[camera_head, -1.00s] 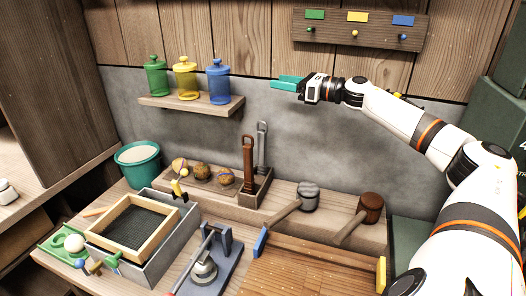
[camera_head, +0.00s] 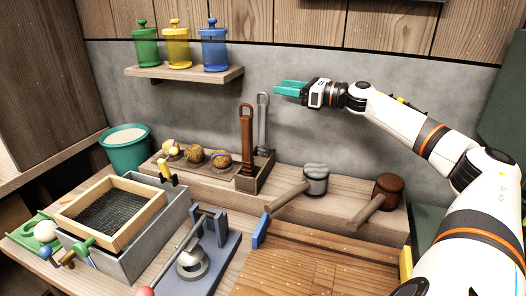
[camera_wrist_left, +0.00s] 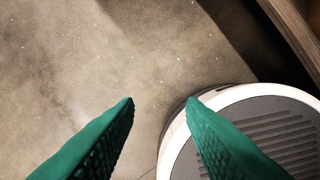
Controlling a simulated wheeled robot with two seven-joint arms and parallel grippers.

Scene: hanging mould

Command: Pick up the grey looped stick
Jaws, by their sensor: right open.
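The grey looped stick (camera_head: 262,125) stands upright in a wooden holder at the back of the bench, behind and right of a brown looped stick (camera_head: 247,145). Its lower part is hidden by the brown stick and the holder wall. My right gripper (camera_head: 283,88) has green fingers and is open and empty. It points left, above and to the right of the grey stick's loop in the picture, apart from it. My left gripper (camera_wrist_left: 160,105) shows only in the left wrist view, with its two green fingers apart and nothing between them, above the floor.
A wall shelf (camera_head: 185,75) with green, yellow and blue jars is left of my right gripper. Round balls (camera_head: 195,154) lie in the holder's tray. Two mallets, grey-headed (camera_head: 315,178) and brown-headed (camera_head: 388,190), lie to the right. A framed screen (camera_head: 112,210) and metal press (camera_head: 193,255) stand in front.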

